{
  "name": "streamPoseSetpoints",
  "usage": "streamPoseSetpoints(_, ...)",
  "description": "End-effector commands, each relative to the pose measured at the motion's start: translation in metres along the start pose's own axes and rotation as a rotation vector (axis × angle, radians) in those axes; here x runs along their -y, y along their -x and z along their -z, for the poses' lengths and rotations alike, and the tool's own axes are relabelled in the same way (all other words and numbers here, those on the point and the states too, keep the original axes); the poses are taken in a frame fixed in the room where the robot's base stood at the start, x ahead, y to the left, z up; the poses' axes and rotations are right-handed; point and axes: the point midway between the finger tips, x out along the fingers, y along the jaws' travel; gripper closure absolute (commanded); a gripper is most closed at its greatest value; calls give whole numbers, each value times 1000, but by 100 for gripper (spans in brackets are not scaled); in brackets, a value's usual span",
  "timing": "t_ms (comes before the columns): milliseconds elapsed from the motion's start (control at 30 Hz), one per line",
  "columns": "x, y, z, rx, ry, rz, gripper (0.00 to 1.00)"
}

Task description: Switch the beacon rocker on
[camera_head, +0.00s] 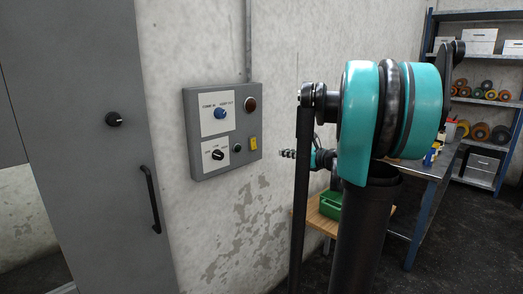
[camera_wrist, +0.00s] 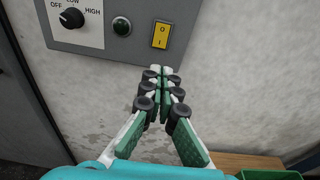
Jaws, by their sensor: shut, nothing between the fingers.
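A yellow rocker marked O and I, likely the beacon rocker (camera_wrist: 161,35), sits at the lower right of a grey control box (camera_wrist: 140,52) in the wrist view. It also shows as a small yellow switch in the head view (camera_head: 253,143). Which half is pressed in, I cannot tell. My gripper (camera_wrist: 163,72) is shut and empty, its fingertips together just below the rocker in the picture. In the head view my gripper (camera_head: 284,153) points left at the box, with a gap to the rocker. No label for the rocker is readable.
The box also carries a blue knob (camera_head: 220,114), a red lamp (camera_head: 250,104), a black OFF-LOW-HIGH knob (camera_wrist: 71,18) and a dark green round button or lamp (camera_wrist: 121,26). A grey cabinet (camera_head: 85,200) with a handle stands left. A green bin (camera_head: 330,203) sits on a wooden top.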

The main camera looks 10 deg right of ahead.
Motion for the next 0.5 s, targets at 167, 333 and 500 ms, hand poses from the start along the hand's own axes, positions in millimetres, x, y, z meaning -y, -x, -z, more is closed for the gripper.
streamPoseSetpoints(167,0,-1,0,-1,2,-1,100)
streamPoseSetpoints(333,-1,-14,0,-1,3,-3,100)
streamPoseSetpoints(500,-2,-44,0,-1,4,-5,100)
